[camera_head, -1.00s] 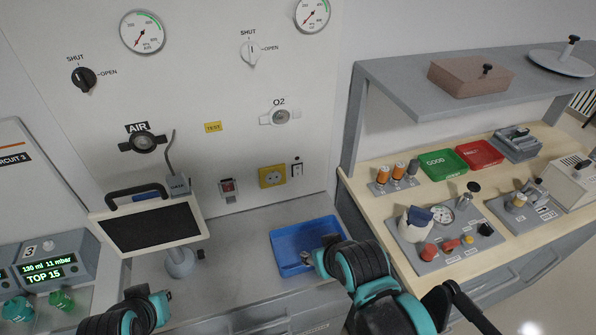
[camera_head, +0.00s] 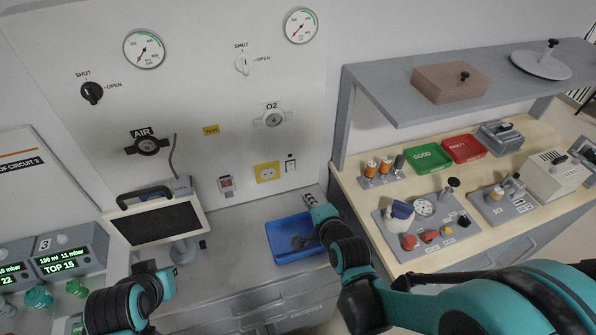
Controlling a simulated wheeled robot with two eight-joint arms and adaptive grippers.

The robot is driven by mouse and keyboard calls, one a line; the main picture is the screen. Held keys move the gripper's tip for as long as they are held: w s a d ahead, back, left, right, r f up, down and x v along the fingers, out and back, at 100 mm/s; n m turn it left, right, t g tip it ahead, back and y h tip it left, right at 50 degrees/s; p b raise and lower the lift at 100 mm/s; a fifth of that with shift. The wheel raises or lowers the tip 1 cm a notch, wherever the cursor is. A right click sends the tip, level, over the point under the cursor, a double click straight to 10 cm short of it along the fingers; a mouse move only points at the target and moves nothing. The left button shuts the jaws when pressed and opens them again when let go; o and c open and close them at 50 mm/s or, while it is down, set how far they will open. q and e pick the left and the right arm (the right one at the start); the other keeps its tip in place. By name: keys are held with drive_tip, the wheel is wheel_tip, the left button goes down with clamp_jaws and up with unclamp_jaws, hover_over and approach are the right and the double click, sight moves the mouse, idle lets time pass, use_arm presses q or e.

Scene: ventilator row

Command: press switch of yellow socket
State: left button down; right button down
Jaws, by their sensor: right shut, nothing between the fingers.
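The yellow socket (camera_head: 267,172) is mounted low on the grey-white wall panel. A small switch plate (camera_head: 291,165) with dark marks is just to its right. My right gripper (camera_head: 309,200) is shut and empty, below and to the right of the switch plate, near the back right corner of the blue tray. It appears apart from the switch; the depth gap is hard to judge. My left gripper (camera_head: 150,268) is low at the left, in front of the counter; its fingers are too unclear to show whether they are open.
The blue tray (camera_head: 283,257) sits on the grey counter below the socket. A red rocker switch (camera_head: 226,184) is left of the socket. A dark screen on a stand (camera_head: 158,224) stands further left. A wooden bench (camera_head: 360,197) with instruments and a grey shelf (camera_head: 400,105) is at right.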

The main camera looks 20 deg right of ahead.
drive_tip(key=shift+d+r+m, duration=0.1)
drive_tip(key=shift+r+m, duration=0.05)
drive_tip(key=shift+m, duration=0.25)
drive_tip(key=b, duration=0.4)
approach(291, 172)
drive_tip(key=x, duration=0.5)
drive_tip(key=shift+x, duration=0.75)
